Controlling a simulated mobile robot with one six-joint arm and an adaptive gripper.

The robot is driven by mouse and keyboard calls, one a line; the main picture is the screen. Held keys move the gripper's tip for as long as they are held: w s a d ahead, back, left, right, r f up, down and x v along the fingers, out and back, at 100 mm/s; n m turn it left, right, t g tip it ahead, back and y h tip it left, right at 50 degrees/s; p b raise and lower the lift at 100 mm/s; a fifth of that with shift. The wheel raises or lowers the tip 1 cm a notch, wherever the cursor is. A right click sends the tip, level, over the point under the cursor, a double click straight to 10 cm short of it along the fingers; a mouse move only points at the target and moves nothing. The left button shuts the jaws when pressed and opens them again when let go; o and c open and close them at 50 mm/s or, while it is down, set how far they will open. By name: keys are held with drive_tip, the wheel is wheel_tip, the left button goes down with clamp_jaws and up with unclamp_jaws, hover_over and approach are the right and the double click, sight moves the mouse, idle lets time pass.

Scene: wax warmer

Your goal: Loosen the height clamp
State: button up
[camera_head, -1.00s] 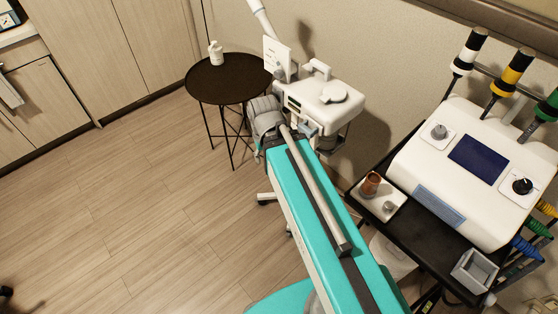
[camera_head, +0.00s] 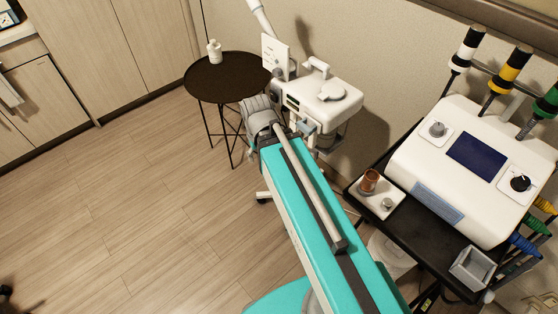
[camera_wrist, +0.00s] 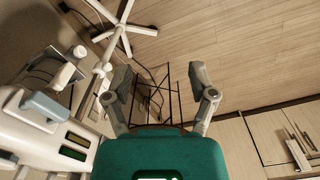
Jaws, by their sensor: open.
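The white wax warmer (camera_head: 325,100) stands near the wall, beyond and to the right of my arm's end. It also shows at the left of the wrist view (camera_wrist: 25,125), with small dark displays and a grey lever-like part (camera_wrist: 47,105). I cannot tell which part is the height clamp. In the wrist view my gripper (camera_wrist: 160,78) is open, with nothing between its two fingers. The fingers are to the right of the warmer and apart from it. In the head view my arm hides the fingers.
A round dark side table (camera_head: 228,78) with a white bottle (camera_head: 214,52) stands left of my arm's end. At the right, a black cart (camera_head: 415,222) carries a white console (camera_head: 462,195) and a small tray with a brown cup (camera_head: 369,180). The floor (camera_head: 120,210) at the left is clear.

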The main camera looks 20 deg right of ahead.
drive_tip(key=w+d+f+m+t+h+b, duration=0.2)
drive_tip(key=w+d+f+m+h+b, duration=0.2)
drive_tip(key=w+f+b, duration=0.3)
drive_tip(key=w+d+f+m+t+h+b, duration=0.2)
drive_tip(key=w+d+f+m+h+b, duration=0.3)
drive_tip(key=f+b, duration=1.2)
drive_tip(key=w+d+f+m+t+h+b, duration=0.2)
drive_tip(key=w+d+f+m+h+b, duration=0.3)
drive_tip(key=b, duration=2.6)
drive_tip(key=shift+w+d+f+h, duration=0.4)
drive_tip(key=shift+w+f+h, duration=1.1)
drive_tip(key=shift+w+f, duration=2.05)
drive_tip(key=shift+s+d+f, duration=0.2)
drive_tip(key=shift+s+f, duration=0.2)
drive_tip(key=x, duration=0.7)
drive_tip(key=shift+w+d, duration=0.15)
drive_tip(key=shift+d, duration=0.05)
drive_tip(key=shift+c, duration=0.2)
